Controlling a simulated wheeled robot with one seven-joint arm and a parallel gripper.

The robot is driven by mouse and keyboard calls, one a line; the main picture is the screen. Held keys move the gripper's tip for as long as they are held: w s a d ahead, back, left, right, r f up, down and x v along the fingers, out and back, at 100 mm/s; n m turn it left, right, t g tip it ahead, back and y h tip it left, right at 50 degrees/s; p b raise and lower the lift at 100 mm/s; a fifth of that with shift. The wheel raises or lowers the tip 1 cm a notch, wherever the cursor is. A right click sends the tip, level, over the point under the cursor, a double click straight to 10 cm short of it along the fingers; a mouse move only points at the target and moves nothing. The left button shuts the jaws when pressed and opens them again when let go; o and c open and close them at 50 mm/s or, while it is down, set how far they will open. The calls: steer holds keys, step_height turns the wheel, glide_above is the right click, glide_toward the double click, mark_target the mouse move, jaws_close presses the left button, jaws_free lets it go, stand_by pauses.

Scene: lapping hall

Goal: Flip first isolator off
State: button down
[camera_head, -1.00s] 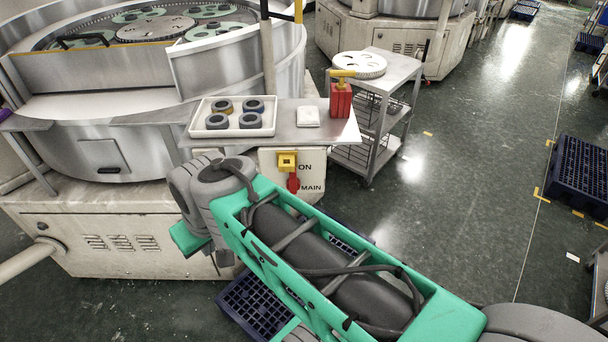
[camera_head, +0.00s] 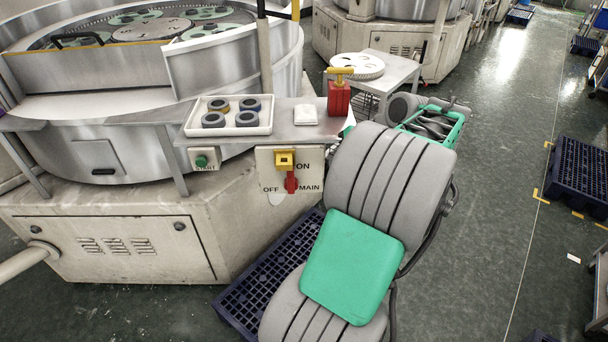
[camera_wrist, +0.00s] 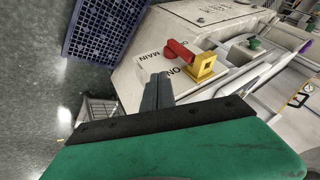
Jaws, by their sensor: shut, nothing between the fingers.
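The main isolator is a red handle (camera_head: 291,182) under a yellow block (camera_head: 285,159), on a pale panel (camera_head: 265,165) marked ON, OFF and MAIN. In the head view the handle hangs straight down, between the words OFF and MAIN. In the wrist view the red handle (camera_wrist: 179,50) reaches up and left from the yellow block (camera_wrist: 201,68). My gripper (camera_wrist: 158,86) is shut and empty, its grey fingertips just below the panel lettering in that picture, apart from the handle. In the head view my arm hides the gripper.
A green START button (camera_head: 205,159) sits left of the panel. Above, a steel shelf (camera_head: 310,132) holds a white tray (camera_head: 213,130) of dark rings and a red can (camera_head: 339,98). A trolley (camera_head: 396,72) stands behind my arm.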

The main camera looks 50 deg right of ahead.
mark_target(291, 178)
steer(key=shift+f, duration=0.1)
steer(key=w+a+f, duration=0.1)
steer(key=w+f, duration=0.1)
steer(key=w+a+f+p, duration=0.1)
steer(key=w+f, duration=0.2)
steer(key=w+a+f, duration=0.1)
steer(key=w+f, duration=0.1)
steer(key=w, duration=0.1)
steer(key=shift+w+a+f+p, duration=0.2)
steer(key=shift+f+p, duration=0.1)
steer(key=shift+w+a+f, duration=0.1)
steer(key=shift+w+a, duration=0.05)
steer(key=shift+w, duration=0.05)
steer(key=shift+w+a+r, duration=0.25)
steer(key=shift+w+a, duration=0.05)
steer(key=shift+w, duration=0.05)
